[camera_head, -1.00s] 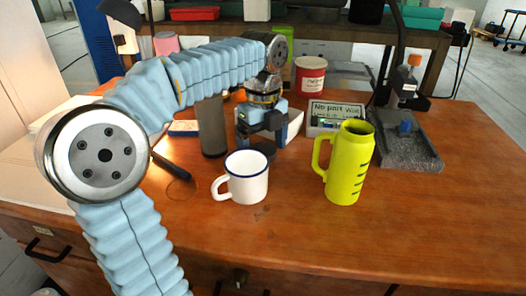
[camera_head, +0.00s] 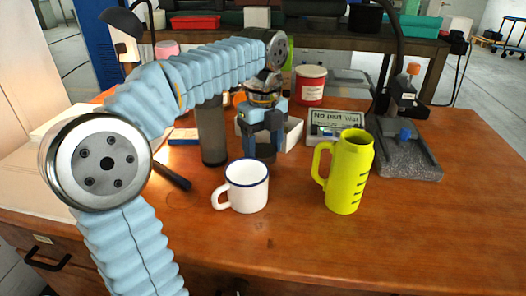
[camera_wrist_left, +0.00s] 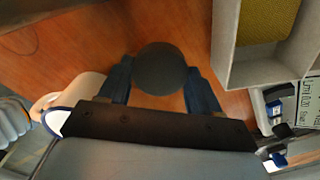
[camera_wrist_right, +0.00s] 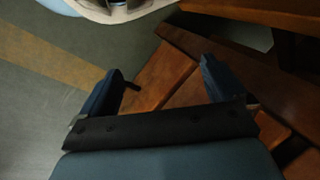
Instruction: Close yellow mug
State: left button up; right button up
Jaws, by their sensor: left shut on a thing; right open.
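The yellow mug (camera_head: 349,172) is a tall yellow-green vessel with a handle on its left and dark marks on its side. It stands upright on the wooden desk, its top apparently uncovered. My left gripper (camera_head: 263,150) is behind the white mug, left of and farther back than the yellow mug. It is shut on a dark round disc, likely a lid, which shows between the fingers in the left wrist view (camera_wrist_left: 162,68). My right gripper (camera_wrist_right: 165,85) is open and empty in the right wrist view, beside brown wooden parts and above the floor.
A white mug (camera_head: 246,187) with a blue rim stands in front of my left gripper. A grey cylinder (camera_head: 212,135), a label display (camera_head: 337,122), a red-and-white tub (camera_head: 310,85) and a stand with a stone base (camera_head: 408,158) are nearby. The desk's right front is clear.

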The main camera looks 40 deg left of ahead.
pick_arm(q)
jog(key=s+d+r, duration=0.9)
jog(key=s+r, duration=0.1)
jog(key=r, duration=0.1)
jog(key=shift+s+d, duration=0.2)
jog(key=shift+d, duration=0.1)
